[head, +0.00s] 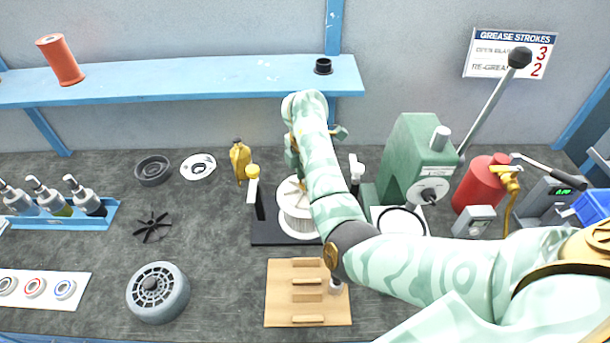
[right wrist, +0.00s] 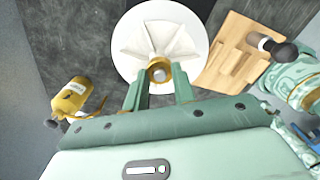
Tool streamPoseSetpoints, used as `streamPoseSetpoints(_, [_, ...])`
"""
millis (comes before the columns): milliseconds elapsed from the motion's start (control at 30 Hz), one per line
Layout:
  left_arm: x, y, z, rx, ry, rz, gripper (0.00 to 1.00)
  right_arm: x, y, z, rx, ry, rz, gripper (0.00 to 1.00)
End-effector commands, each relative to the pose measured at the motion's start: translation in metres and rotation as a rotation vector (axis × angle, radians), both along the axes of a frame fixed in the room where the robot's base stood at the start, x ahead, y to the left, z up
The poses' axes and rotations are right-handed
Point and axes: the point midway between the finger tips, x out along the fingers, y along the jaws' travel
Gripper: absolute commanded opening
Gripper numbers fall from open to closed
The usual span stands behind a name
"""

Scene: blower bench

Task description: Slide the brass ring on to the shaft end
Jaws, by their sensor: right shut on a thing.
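The brass ring (right wrist: 159,70) is held between the two fingertips of my right gripper (right wrist: 159,79) in the right wrist view. The grey shaft end (right wrist: 158,74) shows through the ring's opening, over the white round blower housing (right wrist: 135,25) with its pale vanes. I cannot tell whether the ring is around the shaft or just above it. In the head view the housing (head: 296,222) stands on a dark base, and my right gripper (head: 297,165) is over it. My forearm hides part of the gripper and the housing; the ring is hard to make out there. My left gripper is out of view.
A wooden block (head: 283,300) lies in front of the blower. A yellow bottle (head: 240,162) stands at its back left and a green press (head: 412,160) at its right. A black impeller (head: 153,226) and grey cover (head: 158,292) lie left, with clear bench between.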

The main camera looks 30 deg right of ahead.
Motion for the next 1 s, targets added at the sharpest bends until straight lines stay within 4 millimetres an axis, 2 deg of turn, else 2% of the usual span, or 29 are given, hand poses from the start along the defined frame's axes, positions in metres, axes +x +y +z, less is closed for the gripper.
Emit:
streamPoseSetpoints(167, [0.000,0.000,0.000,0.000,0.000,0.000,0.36,0.000,0.000,0.000,0.000,-0.001,0.000,0.02])
streamPoseSetpoints(200, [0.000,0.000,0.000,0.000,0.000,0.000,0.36,0.000,0.000,0.000,0.000,-0.001,0.000,0.37])
streamPoseSetpoints(267, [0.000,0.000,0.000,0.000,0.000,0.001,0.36,0.000,0.000,0.000,0.000,-0.001,0.000,0.52])
streamPoseSetpoints(533, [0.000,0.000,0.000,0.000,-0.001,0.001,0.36,0.000,0.000,0.001,0.000,0.000,0.000,0.52])
streamPoseSetpoints(667, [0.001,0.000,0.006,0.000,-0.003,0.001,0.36,0.001,0.000,0.013,-0.001,-0.002,0.001,0.52])
streamPoseSetpoints(767, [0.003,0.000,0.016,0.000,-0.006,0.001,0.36,0.001,0.000,0.033,0.000,-0.005,0.000,0.52])
streamPoseSetpoints(1000, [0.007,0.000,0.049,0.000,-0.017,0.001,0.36,0.001,0.001,0.103,0.001,-0.005,-0.001,0.52])
